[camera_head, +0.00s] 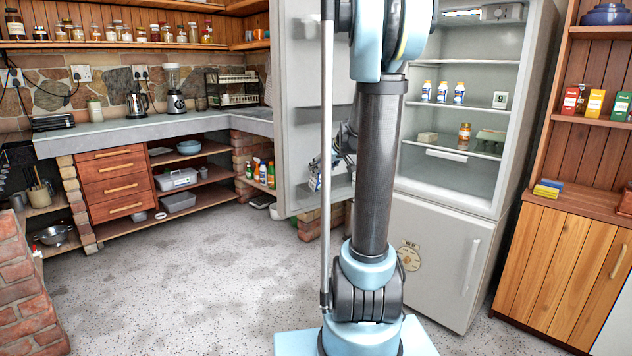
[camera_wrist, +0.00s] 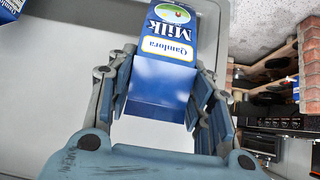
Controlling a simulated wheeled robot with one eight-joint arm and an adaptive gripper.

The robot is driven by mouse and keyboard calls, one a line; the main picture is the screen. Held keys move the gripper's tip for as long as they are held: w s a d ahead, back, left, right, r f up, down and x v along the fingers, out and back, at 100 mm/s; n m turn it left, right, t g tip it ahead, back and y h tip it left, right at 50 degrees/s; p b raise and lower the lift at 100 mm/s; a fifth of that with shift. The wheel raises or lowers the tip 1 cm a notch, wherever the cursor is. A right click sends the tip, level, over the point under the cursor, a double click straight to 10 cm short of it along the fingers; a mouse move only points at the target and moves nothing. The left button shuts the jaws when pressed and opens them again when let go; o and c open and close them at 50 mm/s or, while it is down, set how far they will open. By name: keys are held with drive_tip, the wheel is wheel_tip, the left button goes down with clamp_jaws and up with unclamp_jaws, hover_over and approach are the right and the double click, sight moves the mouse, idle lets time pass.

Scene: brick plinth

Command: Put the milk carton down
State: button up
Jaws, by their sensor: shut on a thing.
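A blue milk carton (camera_wrist: 165,78) with a yellow-edged white label and a round picture shows in the wrist view, its lettering upside down in the picture. My gripper (camera_wrist: 161,100) is shut on it, one finger on each side. A pale panel with a grey rim (camera_wrist: 60,110) lies behind the carton; I cannot tell whether they touch. In the head view, a small blue-and-white item (camera_head: 315,177) shows at the open fridge door (camera_head: 300,120), beside my arm. I cannot tell whether it is the held carton. My arm hides most of the gripper there.
Another blue item (camera_wrist: 12,8) shows at the wrist view's top left corner. The open fridge (camera_head: 455,185) holds several small bottles, a jar (camera_head: 464,133) and an egg box (camera_head: 490,141). A wooden cabinet (camera_head: 565,262) stands right. The floor at left is clear.

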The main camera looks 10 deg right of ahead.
sight(320, 176)
drive_tip(key=shift+w+a+f, duration=0.1)
drive_tip(key=shift+w+f, duration=0.1)
drive_tip(key=shift+f, duration=0.5)
drive_tip(key=shift+w+a+f, duration=0.1)
drive_tip(key=shift+w+f, duration=0.15)
drive_tip(key=shift+f, duration=0.5)
drive_tip(key=shift+w+a+f, duration=0.1)
drive_tip(key=shift+w+f, duration=0.1)
drive_tip(key=shift+f, duration=0.5)
drive_tip(key=shift+w, duration=0.1)
drive_tip(key=shift+w+a+r+g+h, duration=0.1)
drive_tip(key=shift+w+a+g+h, duration=0.2)
drive_tip(key=shift+w+g, duration=0.35)
drive_tip(key=shift+w+a+r+g+h, duration=0.15)
drive_tip(key=shift+w+g+h, duration=0.2)
drive_tip(key=shift+g, duration=0.6)
drive_tip(key=shift+s+f, duration=0.1)
drive_tip(key=shift+f, duration=0.8)
drive_tip(key=o, duration=1.3)
